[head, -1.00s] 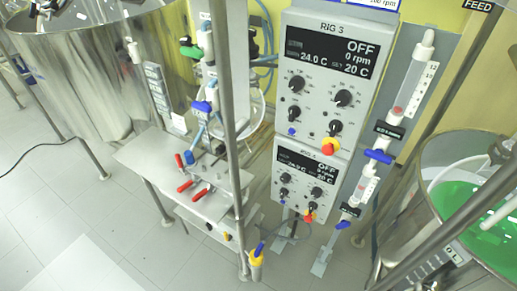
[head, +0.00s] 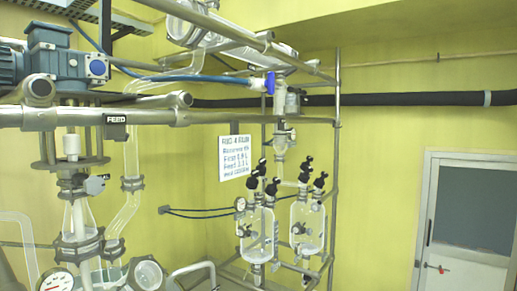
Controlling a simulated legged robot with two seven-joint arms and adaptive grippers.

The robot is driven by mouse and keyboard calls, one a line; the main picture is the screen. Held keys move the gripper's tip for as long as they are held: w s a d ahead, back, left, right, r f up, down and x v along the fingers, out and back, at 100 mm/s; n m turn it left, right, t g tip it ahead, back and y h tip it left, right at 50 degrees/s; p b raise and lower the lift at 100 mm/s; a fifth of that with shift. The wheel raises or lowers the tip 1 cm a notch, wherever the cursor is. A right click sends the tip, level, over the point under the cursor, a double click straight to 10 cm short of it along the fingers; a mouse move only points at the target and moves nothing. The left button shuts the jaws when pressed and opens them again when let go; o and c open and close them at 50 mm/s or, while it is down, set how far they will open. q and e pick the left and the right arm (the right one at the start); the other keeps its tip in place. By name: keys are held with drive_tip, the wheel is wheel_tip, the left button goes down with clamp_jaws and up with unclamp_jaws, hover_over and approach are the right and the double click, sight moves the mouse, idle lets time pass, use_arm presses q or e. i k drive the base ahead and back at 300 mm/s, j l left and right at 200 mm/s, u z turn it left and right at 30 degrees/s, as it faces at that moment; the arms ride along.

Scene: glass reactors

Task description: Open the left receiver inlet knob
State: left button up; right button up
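Two glass receivers hang in a metal frame right of centre in the head view. The left receiver (head: 257,236) is a clear rounded vessel with a round gauge (head: 240,204) at its upper left. Several black knobs (head: 271,188) stand on top of it. Which of them is the inlet knob I cannot tell. The right receiver (head: 308,228) stands close beside it, also with black knobs (head: 319,181) on top. Neither of my grippers is in view.
Steel pipes and a "FEED" label (head: 116,119) cross the foreground. A blue motor (head: 60,66) and glassware stand at left. A white sign (head: 239,157) is on the yellow wall behind. A door (head: 467,225) is at right, with open wall before it.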

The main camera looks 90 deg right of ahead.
sight(263, 163)
drive_tip(key=k+z, duration=0.1)
drive_tip(key=z, duration=0.35)
drive_tip(key=l+z, duration=0.15)
drive_tip(key=z, duration=0.35)
drive_tip(key=k+l+z, duration=0.15)
drive_tip(key=z, duration=1.45)
